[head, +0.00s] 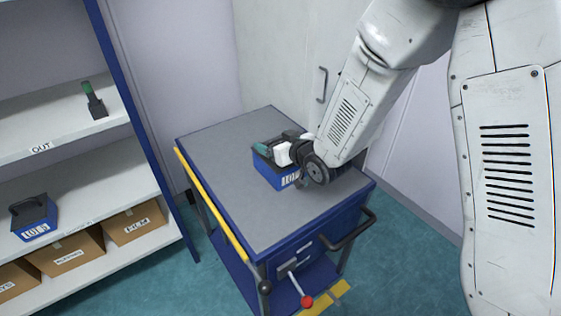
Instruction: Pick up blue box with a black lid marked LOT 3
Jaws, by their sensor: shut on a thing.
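A blue box (266,173) is on the grey top of the cart, under my gripper (268,152). Part of a white label shows on its front, but my wrist hides the rest, so its number cannot be read. My gripper is shut on the top of this box; the jaws and wrist cover most of its lid. I cannot tell whether the box touches the cart top. Another blue box (38,231) with a black lid and handle stands on the shelf at left; its white LOT label is too small to read surely.
The cart (222,150) has a blue rim, a yellow edge strip, a black handle (350,232) and a red-knobbed lever (306,300). Its top is otherwise clear. The shelf unit (75,139) at left holds cardboard boxes (136,222) and a green-topped black item (95,101). A pale cabinet stands behind.

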